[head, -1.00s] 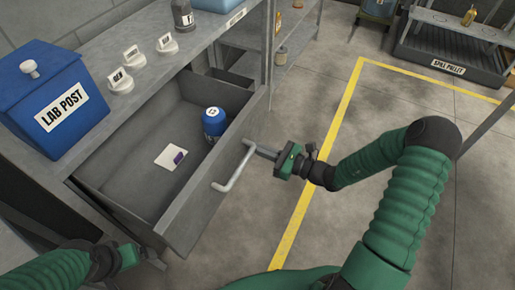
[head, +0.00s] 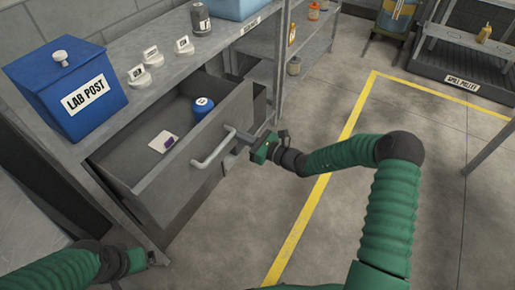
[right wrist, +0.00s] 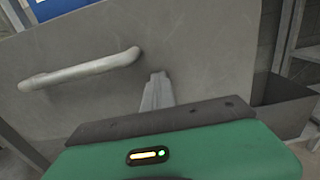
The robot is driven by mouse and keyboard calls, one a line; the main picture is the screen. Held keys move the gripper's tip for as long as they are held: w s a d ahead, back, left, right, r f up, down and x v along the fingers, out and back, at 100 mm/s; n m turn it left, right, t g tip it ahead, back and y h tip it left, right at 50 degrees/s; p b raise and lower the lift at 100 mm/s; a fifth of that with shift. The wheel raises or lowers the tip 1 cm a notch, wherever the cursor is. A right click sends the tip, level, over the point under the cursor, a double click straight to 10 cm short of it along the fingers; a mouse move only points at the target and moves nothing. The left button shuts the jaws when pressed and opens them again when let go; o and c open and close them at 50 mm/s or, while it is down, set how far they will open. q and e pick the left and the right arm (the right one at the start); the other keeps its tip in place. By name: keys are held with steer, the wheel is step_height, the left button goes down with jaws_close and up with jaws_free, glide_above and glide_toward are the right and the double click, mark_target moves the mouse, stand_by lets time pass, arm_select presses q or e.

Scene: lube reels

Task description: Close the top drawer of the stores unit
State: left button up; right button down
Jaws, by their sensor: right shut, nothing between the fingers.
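The top drawer (head: 180,178) of the grey stores unit is partly open.
A dark grey box (right wrist: 285,105) protrudes right of the drawer. A shelf rack (head: 300,50) stands behind.

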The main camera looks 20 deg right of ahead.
mark_target(195, 117)
steer(key=b+x, duration=0.1)
steer(key=x, duration=0.5)
steer(key=b+x, duration=0.1)
steer(key=x, duration=0.5)
steer(key=b+x, duration=0.2)
steer(key=x, duration=0.4)
steer(key=shift+w+a+f, duration=0.1)
steer(key=shift+w+f, duration=0.05)
steer(key=shift+f, duration=0.1)
steer(key=shift+w+a+r, duration=0.1)
steer(key=shift+w+a, duration=0.3)
steer(key=shift+w, duration=0.1)
steer(key=shift+r+b, duration=0.3)
steer(key=shift+r, duration=0.05)
